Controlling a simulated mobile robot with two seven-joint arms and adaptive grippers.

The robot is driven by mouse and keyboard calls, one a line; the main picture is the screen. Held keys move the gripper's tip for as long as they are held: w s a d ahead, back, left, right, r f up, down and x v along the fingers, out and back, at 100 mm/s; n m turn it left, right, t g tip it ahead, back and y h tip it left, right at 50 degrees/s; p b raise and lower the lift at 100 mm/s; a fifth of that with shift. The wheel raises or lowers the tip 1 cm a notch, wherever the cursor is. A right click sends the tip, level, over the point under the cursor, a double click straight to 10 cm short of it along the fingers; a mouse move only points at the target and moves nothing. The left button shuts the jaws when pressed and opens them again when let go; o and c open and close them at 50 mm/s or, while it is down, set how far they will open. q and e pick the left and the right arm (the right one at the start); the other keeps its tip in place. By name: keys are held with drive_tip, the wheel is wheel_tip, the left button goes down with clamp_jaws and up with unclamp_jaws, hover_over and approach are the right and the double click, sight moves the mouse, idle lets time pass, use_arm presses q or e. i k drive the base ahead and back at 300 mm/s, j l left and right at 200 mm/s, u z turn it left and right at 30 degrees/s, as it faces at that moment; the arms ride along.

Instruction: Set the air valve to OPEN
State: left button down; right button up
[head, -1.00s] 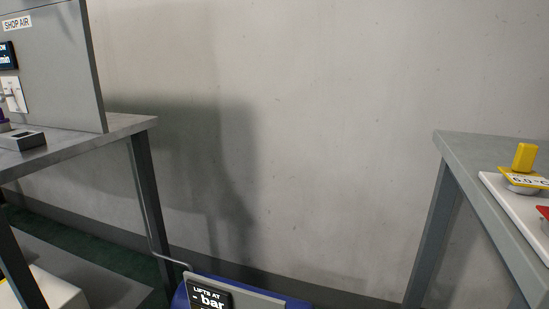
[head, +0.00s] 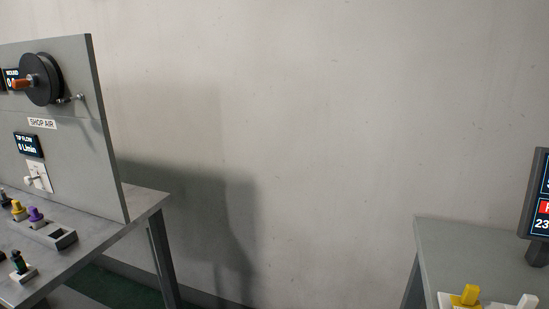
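A grey upright panel stands on the left table and bears a "SHOP AIR" label (head: 42,123). Below the label, a small dark display (head: 28,145) reads "TIP FLOW 0 L/min". Under the display is a white plate with a small pale lever (head: 36,180), which looks like the air valve. Its markings are too small to read, so I cannot tell its setting. Neither of my grippers is in view.
A black reel (head: 41,80) with an orange handle sits higher on the panel. Coloured pieces in holders, including a purple one (head: 35,214), stand on the left table (head: 140,205). The right table (head: 470,250) carries a screen and yellow and white pieces. Bare wall fills the middle.

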sight(29, 181)
drive_tip(key=k+j+u, duration=0.1)
drive_tip(key=u, duration=1.25)
